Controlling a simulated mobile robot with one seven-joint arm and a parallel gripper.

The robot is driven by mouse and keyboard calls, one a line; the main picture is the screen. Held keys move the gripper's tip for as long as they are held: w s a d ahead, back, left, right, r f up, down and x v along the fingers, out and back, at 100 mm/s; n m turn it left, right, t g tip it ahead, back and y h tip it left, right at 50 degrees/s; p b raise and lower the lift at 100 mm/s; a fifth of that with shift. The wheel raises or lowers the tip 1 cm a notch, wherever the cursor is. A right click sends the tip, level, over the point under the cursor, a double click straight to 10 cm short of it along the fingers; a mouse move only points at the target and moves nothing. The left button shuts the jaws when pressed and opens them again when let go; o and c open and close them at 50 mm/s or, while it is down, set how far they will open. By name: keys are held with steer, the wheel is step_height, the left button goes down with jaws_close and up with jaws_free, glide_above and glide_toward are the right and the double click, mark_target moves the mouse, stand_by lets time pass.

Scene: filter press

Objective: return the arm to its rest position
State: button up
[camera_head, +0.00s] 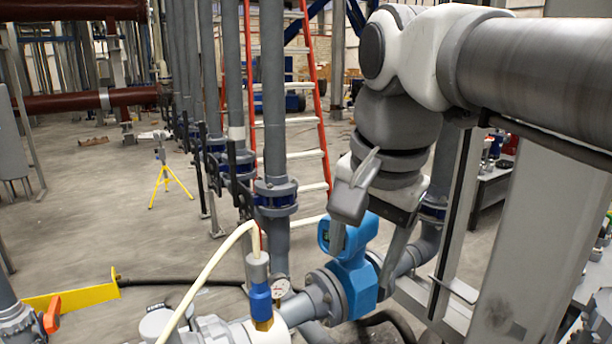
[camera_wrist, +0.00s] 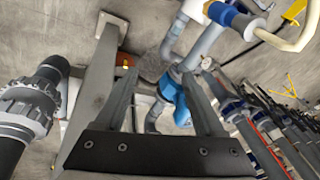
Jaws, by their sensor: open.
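My gripper (camera_head: 361,265) points down at the right of centre in the head view, below my grey and white arm. Its two fingers are apart, and nothing is seen between them. A blue flow meter (camera_head: 352,262) on the grey pipe appears behind and beside the fingers; I cannot tell the gap between them. In the wrist view, my gripper (camera_wrist: 160,75) also shows two spread fingers. The blue meter (camera_wrist: 170,88) shows beyond and between them, with its pipe running upward. Part of the meter is hidden by the right finger.
A steel post (camera_head: 525,235) stands close on the right. Grey vertical pipes (camera_head: 270,90) and a red ladder (camera_head: 313,75) stand behind. A cream hose (camera_head: 205,275) and blue fitting (camera_head: 260,300) are in front. A yellow tripod (camera_head: 168,182) stands on open floor at the left.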

steer(key=s+d+f+n+t+b, duration=0.1)
steer(key=s+d+f+n, duration=0.2)
steer(key=f, duration=0.5)
steer(key=s+d+f+n+t+b, duration=0.1)
steer(key=s+d+f+n, duration=0.2)
steer(key=f, duration=0.4)
steer(key=shift+d+f+n+h, duration=0.3)
steer(key=shift+d+f+n, duration=0.1)
steer(key=shift+d+n, duration=0.35)
steer(key=shift+a, duration=0.1)
